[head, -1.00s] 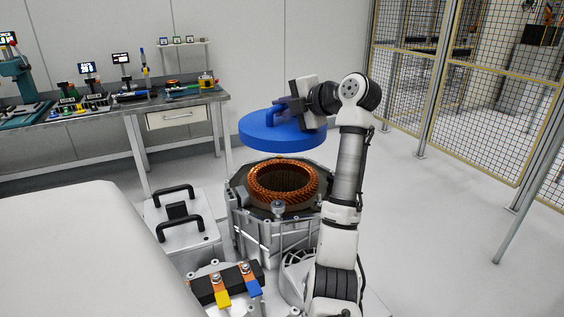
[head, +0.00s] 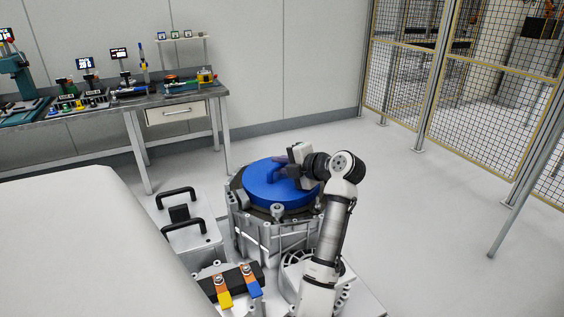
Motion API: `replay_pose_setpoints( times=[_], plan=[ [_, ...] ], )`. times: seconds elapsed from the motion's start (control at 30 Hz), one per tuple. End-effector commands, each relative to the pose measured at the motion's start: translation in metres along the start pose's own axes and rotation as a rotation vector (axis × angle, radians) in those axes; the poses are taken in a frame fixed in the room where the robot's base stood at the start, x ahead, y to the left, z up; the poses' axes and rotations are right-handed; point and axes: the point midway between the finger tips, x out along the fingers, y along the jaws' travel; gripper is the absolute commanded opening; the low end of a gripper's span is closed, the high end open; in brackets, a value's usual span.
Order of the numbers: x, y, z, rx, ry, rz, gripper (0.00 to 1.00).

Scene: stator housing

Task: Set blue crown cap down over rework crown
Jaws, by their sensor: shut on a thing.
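The blue crown cap (head: 276,193) is a round disc with a raised handle (head: 262,172) on top. In the head view it lies level at the top of the grey stator housing (head: 262,230) and covers the copper crown, which is hidden beneath it. My gripper (head: 283,170) is shut on the cap's handle from the right side. The fingertips are small and partly blend with the blue handle. I cannot tell whether the cap rests fully on the crown.
A grey case with two black handles (head: 181,222) stands left of the housing. A terminal block with yellow and blue lugs (head: 232,284) is in front. A workbench (head: 120,108) stands at the back left, a mesh fence (head: 470,100) at the right. Floor at the right is clear.

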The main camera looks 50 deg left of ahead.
Motion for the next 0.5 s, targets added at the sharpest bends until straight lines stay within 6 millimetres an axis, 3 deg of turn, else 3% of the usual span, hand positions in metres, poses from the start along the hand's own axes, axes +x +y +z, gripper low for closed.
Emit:
replay_pose_setpoints(
  times=[0.23,0.27,0.3,0.4,0.5],
  plan=[
    [0.0002,-0.0016,0.0006,-0.001,-0.001,0.002,0.0],
    [0.0003,-0.002,0.0006,0.0,-0.001,0.001,0.17],
    [-0.0001,-0.0009,0.0005,0.0,-0.001,0.001,0.22],
    [0.0,-0.0008,0.0005,0.0,-0.001,0.001,0.35],
    [0.0001,-0.001,0.0004,0.001,0.0,0.0,0.37]
  ],
)
